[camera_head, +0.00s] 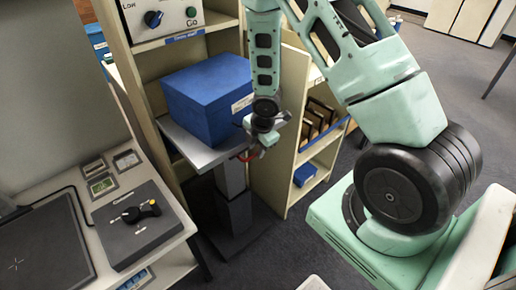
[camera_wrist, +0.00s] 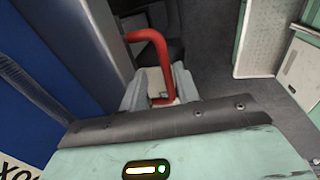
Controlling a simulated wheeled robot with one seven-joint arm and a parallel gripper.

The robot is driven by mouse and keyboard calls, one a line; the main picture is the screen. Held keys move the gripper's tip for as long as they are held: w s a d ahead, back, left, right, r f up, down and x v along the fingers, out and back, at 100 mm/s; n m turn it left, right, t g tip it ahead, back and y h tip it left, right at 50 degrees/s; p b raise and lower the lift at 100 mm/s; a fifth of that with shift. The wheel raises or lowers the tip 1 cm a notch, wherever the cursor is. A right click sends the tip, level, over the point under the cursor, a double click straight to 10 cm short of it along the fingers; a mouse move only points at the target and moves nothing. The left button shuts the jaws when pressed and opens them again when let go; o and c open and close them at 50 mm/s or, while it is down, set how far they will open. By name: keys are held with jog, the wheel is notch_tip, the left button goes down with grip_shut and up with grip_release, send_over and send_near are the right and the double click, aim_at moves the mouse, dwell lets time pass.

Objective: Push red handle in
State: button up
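The red handle (camera_wrist: 158,55) is a bent red bar in the wrist view. Its far end reaches the left, beside the dark blue-grey edge, and its near part runs down between my fingers. In the head view a small piece of the red handle (camera_head: 247,157) shows under the front edge of the grey platform. My gripper (camera_wrist: 160,88) has its two grey fingers apart, one on each side of the near part of the bar. I cannot tell whether they touch it. In the head view my gripper (camera_head: 263,140) is beside the platform's right corner, partly hiding the handle.
A blue box (camera_head: 208,97) sits on the grey platform (camera_head: 196,150), on a dark column (camera_head: 236,212). Beige shelves (camera_head: 277,150) stand close behind and to the right. A console desk (camera_head: 75,200) with a black control box (camera_head: 135,225) is at left. Floor is open at right.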

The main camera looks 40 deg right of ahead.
jog(key=shift+s, duration=0.1)
jog(key=p+v, duration=0.6)
jog(key=v, duration=1.1)
jog(key=shift+r+p, duration=0.25)
jog(key=shift+p, duration=0.15)
jog(key=s+a+r+m, duration=0.3)
jog(key=a+r, duration=0.1)
jog(key=a, duration=0.3)
jog(key=s+a+r+m, duration=0.3)
jog(key=a+r, duration=0.2)
jog(key=a, duration=0.3)
jog(key=s+a+r+m+g, duration=0.1)
jog(key=s+a+r+m, duration=0.1)
jog(key=s+a, duration=0.3)
jog(key=s+a+r+m+g, duration=0.1)
jog(key=s+a+r+m, duration=0.1)
jog(key=s+a, duration=0.3)
jog(key=s+r, duration=0.1)
jog(key=s, duration=0.3)
jog(key=shift+m+y, duration=0.3)
